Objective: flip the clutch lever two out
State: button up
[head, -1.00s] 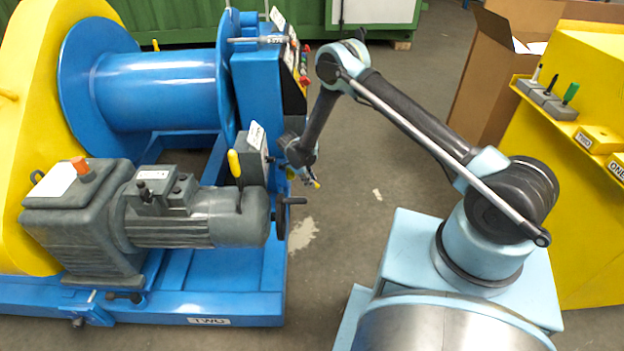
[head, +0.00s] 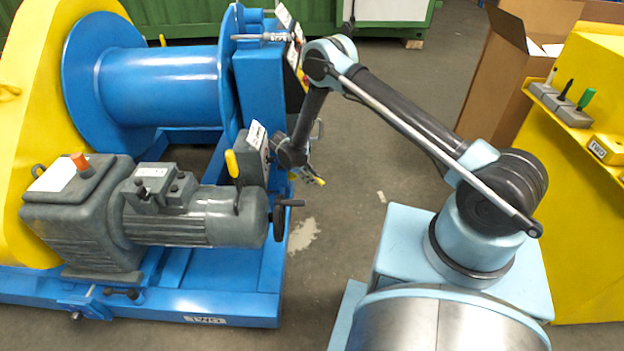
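The blue winch machine labelled TWO (head: 205,320) fills the left of the head view. A lever with a yellow grip (head: 232,164) stands upright behind the grey motor (head: 195,218). A short black-handled lever (head: 121,293) lies near the blue base below the gearbox. I cannot tell for certain which of these is the clutch lever. My gripper (head: 314,176) hangs to the right of the grey box beside the yellow-gripped lever, apart from both levers. Its fingers are small and partly hidden, so their opening is unclear.
A black handwheel (head: 279,218) juts from the motor's right end, below my gripper. A yellow stand (head: 560,210) with a block marked TWO (head: 600,149) is at right. A cardboard box (head: 500,75) is behind it.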

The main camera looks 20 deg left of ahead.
jog(key=o, duration=0.4)
jog(key=shift+d, duration=0.1)
jog(key=shift+w+d, duration=0.1)
jog(key=shift+r, duration=5)
